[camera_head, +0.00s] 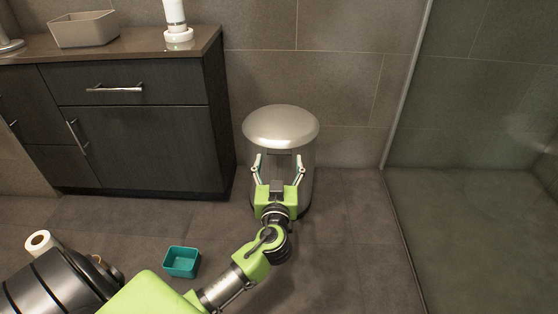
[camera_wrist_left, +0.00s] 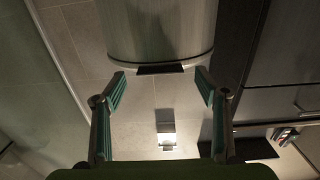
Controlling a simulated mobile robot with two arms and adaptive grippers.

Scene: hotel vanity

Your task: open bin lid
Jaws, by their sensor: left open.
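The bin (camera_head: 309,165) stands on the floor against the tiled wall, right of the vanity. Its domed, pale metallic lid (camera_head: 281,124) looks shut. My left gripper (camera_head: 279,167) is in front of the bin body, below the lid, with its fingers spread and nothing between them. The left wrist view shows the bin's curved metal side (camera_wrist_left: 160,30) beyond the open fingertips (camera_wrist_left: 161,84), with a dark tab (camera_wrist_left: 160,69) at its rim. I cannot tell whether the fingers touch the bin. The gripper and wrist hide its lower front. My right gripper is out of view.
The dark vanity (camera_head: 155,150) stands close on the left, with a tray (camera_head: 83,30) and white bottle (camera_head: 175,14) on top. A teal box (camera_head: 182,262) and paper roll (camera_head: 38,241) are lower left. A glass shower panel (camera_head: 470,100) bounds the right; floor beside the bin is clear.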

